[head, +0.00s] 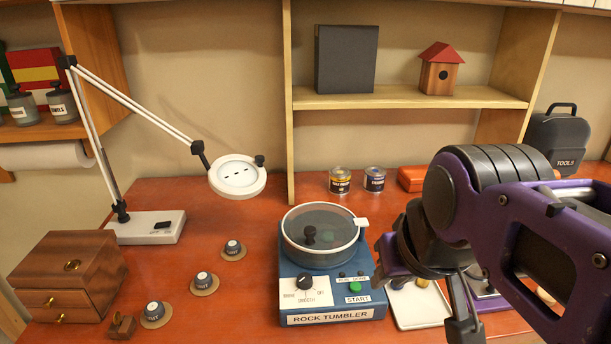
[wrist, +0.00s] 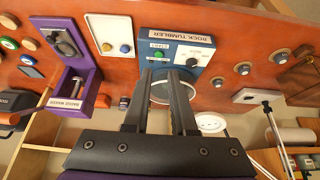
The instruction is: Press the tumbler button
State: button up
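The rock tumbler (head: 290,275) is a blue box with a clear-lidded round drum on top, standing on the red-brown bench. Its green button (head: 354,286) sits at the front right of the box, above a START label, with a black dial to its left. In the wrist view the tumbler (wrist: 185,36) is upside down beyond my fingertips, and the green button (wrist: 158,54) shows just past them. My gripper (wrist: 160,76) is open and empty, its fingers pointing toward the tumbler. In the head view my gripper (head: 464,325) is right of the tumbler, fingers pointing down.
A white tray (head: 418,318) lies right of the tumbler, partly behind my arm. Several round knobs (head: 204,282) and a wooden drawer box (head: 65,270) stand to the left. A magnifier lamp (head: 236,176) reaches over the bench. Two cans (head: 340,180) stand behind the tumbler.

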grip_shut()
dwell(1.3)
